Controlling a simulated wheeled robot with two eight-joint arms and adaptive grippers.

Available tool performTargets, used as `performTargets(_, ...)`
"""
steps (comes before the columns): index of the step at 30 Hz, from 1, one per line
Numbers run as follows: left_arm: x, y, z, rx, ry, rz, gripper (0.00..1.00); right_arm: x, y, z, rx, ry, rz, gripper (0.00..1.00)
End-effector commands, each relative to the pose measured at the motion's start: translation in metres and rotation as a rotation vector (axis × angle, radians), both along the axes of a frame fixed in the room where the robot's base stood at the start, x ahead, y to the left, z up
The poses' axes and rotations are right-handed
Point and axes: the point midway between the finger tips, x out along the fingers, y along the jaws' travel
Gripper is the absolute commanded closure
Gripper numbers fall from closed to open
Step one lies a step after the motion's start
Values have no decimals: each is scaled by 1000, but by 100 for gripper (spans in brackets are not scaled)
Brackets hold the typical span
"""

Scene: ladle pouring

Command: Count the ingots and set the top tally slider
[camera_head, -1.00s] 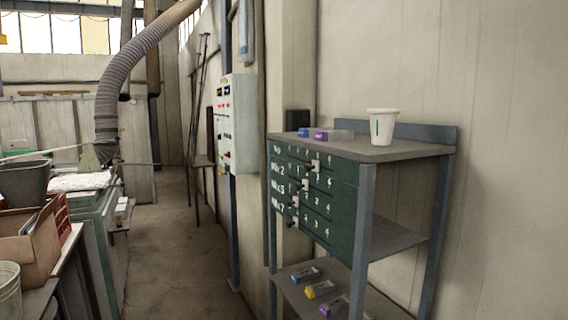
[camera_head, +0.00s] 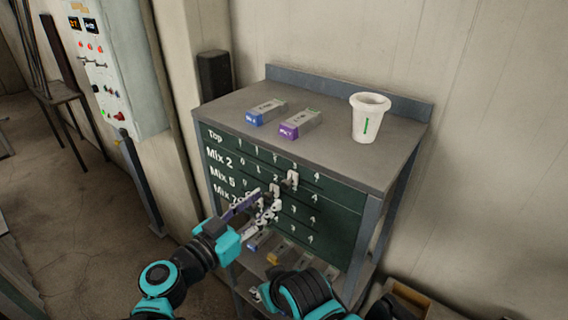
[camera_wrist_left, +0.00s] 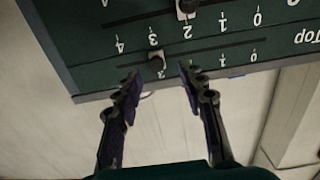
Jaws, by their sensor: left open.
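The green tally board (camera_head: 335,222) has rows marked Top, Mix 2, Mix 5 and one lower. The top slider (camera_head: 292,178) stands near 3; the Mix 2 slider (camera_head: 275,192) stands near 2. On the shelf top lie a blue-ended ingot (camera_head: 266,111) and a purple-ended ingot (camera_head: 301,123). My left gripper (camera_head: 267,202) is open in front of the board, hiding part of the lower rows. In the upside-down left wrist view, a slider knob (camera_wrist_left: 157,63) appears between its fingertips (camera_wrist_left: 158,73); contact cannot be told. My right gripper does not show.
A white cup (camera_head: 368,118) with a green mark stands on the shelf top (camera_head: 335,150). More ingots lie on the lower shelf, partly hidden, including a yellow-ended one (camera_head: 281,253). A control box (camera_head: 112,70) is on the left.

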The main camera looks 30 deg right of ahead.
Motion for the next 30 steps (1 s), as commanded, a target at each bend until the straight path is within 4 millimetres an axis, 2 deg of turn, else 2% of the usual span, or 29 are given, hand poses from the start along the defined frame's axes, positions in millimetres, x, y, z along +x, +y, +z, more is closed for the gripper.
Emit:
performTargets(3, 2, -11, 8, -15, -15, -7, 59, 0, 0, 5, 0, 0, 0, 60)
performTargets(16, 27, -69, 7, -15, -15, -6, 59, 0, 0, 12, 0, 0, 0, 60)
performTargets(21, 30, -76, 7, -15, -15, -4, 59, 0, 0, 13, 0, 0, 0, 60)
performTargets(27, 30, -76, 6, -14, -14, -4, 59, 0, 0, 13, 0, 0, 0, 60)
performTargets(28, 30, -76, 6, -14, -14, -4, 62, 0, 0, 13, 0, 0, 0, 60)
performTargets(30, 30, -76, 6, -14, -14, -4, 81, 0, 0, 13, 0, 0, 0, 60)
